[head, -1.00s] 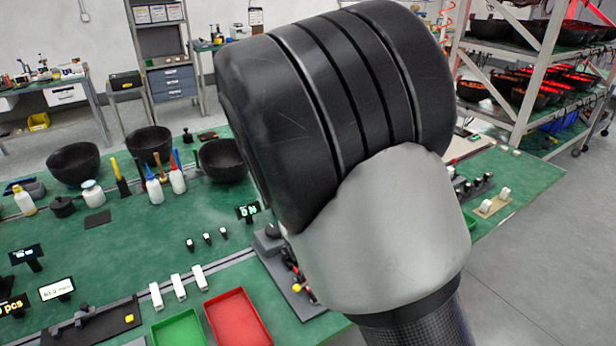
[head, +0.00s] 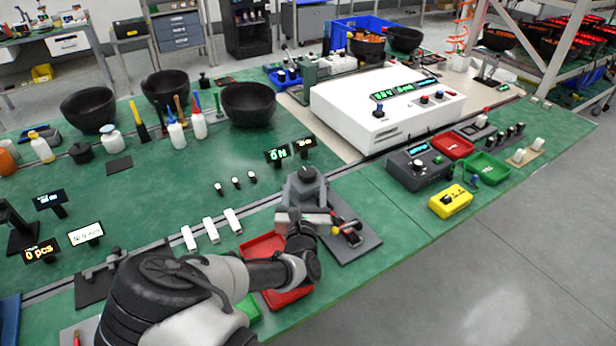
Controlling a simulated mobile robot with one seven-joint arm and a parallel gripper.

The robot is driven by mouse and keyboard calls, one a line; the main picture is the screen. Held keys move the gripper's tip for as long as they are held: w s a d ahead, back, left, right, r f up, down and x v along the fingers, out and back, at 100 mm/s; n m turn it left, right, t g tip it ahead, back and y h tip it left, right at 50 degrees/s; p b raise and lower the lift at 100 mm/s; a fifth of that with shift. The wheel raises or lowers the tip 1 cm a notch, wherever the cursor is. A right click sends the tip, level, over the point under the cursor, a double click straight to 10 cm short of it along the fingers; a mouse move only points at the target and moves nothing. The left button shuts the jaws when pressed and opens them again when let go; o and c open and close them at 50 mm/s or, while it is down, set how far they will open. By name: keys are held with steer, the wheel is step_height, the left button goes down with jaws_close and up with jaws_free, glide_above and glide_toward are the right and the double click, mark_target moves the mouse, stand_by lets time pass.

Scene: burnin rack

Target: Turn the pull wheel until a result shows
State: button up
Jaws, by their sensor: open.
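A grey pull fixture (head: 305,187) with a dark round top stands at the front edge of the green bench, right of centre. Its grey base plate (head: 362,244) carries a small black and red part (head: 347,231). I cannot clearly make out which round part is the pull wheel; my gripper may hide some of it. A small black display (head: 277,155) behind the fixture shows green characters like "0 N". My gripper (head: 308,217) is at the near side of the fixture, open. Its fingertips are hard to make out, and I cannot tell whether they touch the fixture.
A red tray (head: 262,246) lies partly under my arm. Several white blocks (head: 210,230) stand left of it. A white machine (head: 385,105), a grey control box (head: 418,168) and a yellow box (head: 450,201) stand to the right. Black bowls (head: 248,104) stand behind.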

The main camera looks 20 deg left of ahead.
mark_target(307, 180)
step_height(307, 180, down, 3)
steer(key=shift+r, duration=0.2)
steer(key=b+x, duration=0.1)
steer(key=x, duration=0.6)
steer(key=shift+w, duration=0.3)
steer(key=c, duration=1.1)
